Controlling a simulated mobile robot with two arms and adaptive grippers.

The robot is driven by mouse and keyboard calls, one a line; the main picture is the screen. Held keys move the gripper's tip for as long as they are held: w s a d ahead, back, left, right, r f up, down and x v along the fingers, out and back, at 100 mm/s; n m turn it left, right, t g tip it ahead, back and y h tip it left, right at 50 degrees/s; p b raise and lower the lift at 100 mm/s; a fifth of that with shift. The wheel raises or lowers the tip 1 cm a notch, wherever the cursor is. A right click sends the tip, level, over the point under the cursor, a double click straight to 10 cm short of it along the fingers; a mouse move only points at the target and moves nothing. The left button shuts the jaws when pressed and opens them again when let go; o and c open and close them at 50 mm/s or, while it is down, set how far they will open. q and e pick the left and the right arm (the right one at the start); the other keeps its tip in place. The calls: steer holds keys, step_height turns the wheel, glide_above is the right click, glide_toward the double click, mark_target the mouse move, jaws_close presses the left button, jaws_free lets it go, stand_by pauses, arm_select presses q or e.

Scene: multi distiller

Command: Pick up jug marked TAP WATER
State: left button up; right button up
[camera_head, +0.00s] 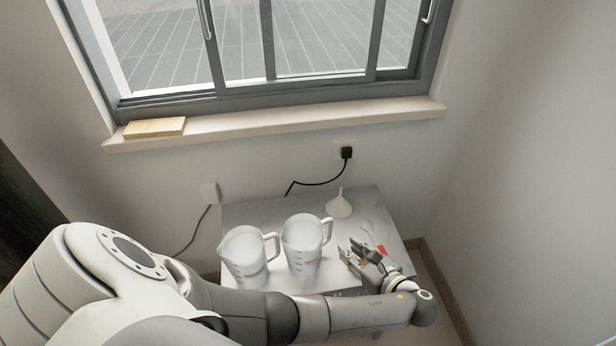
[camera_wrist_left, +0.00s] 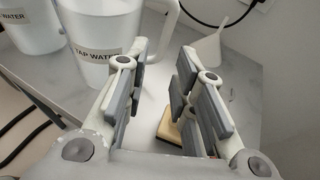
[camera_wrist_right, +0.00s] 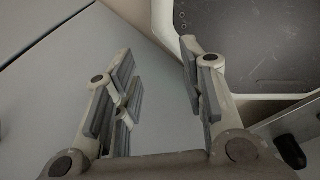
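The jug marked TAP WATER (camera_wrist_left: 100,38) is large in the left wrist view, just left of my left gripper (camera_wrist_left: 160,85). By position it is the right-hand jug (camera_head: 301,246) in the head view. The other jug (camera_head: 245,257) is to its left; its label, partly cut off, ends in WATER (camera_wrist_left: 30,25). My left gripper (camera_head: 357,252) is open and empty, right of the jugs and not around either. My right gripper (camera_wrist_right: 160,85) is open and empty, away from the jugs.
A white funnel (camera_head: 340,207) stands at the table's back. A small red item (camera_head: 380,249) lies at the right. Cables run along the wall below the window. A dark panel (camera_wrist_right: 255,45) is near my right gripper.

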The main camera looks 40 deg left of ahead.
mark_target(331, 231)
arm_select(q)
steer(key=x, duration=0.4)
steer(key=shift+w+a+r, duration=0.25)
steer(key=shift+a, duration=0.1)
steer(key=shift+x, duration=3.2)
steer(key=shift+w+d, duration=0.1)
steer(key=shift+w, duration=0.1)
jaws_close()
steer(key=shift+d, duration=0.1)
steer(key=shift+r, duration=0.1)
